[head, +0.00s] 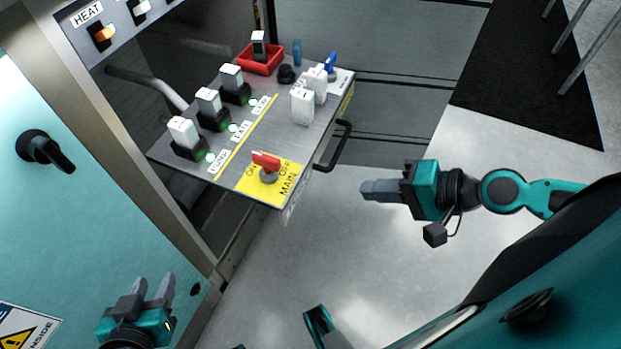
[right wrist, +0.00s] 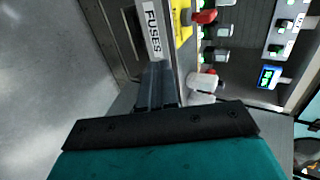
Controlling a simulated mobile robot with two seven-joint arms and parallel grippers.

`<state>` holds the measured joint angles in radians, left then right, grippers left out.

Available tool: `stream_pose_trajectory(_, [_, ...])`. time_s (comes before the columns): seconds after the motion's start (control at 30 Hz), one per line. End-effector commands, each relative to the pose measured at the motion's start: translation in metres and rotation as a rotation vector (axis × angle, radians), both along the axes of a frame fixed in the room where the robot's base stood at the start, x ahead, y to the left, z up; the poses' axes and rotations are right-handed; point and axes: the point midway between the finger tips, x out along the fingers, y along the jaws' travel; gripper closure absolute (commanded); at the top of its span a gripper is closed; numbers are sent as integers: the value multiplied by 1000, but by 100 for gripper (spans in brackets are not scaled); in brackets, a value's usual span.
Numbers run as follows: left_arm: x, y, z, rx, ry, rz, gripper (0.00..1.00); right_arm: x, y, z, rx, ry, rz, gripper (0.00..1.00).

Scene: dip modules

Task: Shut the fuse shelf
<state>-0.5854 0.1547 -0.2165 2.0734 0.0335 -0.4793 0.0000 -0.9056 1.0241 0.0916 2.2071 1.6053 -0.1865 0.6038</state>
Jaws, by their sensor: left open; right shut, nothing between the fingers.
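The fuse shelf (head: 285,135) is pulled out of the cabinet in the head view. Its top carries white-topped modules (head: 208,100) in black sockets, a red MAIN switch (head: 265,163) on a yellow plate and a red tray (head: 258,62). A black bar handle (head: 340,146) is on its right-hand side. My right gripper (head: 368,190) is shut and empty, below and right of the handle and apart from it. In the right wrist view its fingers (right wrist: 158,85) are by the FUSES label (right wrist: 152,28); contact cannot be told. My left gripper (head: 150,286) is open and empty at the lower left.
A teal cabinet panel (head: 85,205) with a black knob (head: 45,150) stands at left. A switch panel (head: 120,22) labelled HEAT is above. Two loose white modules (head: 302,105) stand on the shelf. The grey floor (head: 320,240) right of the shelf is clear.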

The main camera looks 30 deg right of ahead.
Motion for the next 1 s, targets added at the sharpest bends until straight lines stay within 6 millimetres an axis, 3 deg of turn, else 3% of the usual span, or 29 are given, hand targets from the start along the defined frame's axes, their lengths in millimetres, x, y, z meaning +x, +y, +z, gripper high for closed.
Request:
stream_pose_trajectory(0.43, [-4,0,9,0,10,1,57,28,24,-18,0,-6,1,100])
stream_pose_trajectory(0.77, [-4,-1,4,-6,12,7,57,61,52,-45,1,-5,1,100])
stream_pose_trajectory(1.0, [-4,-1,6,-6,13,7,57,83,71,-43,-2,-5,2,100])
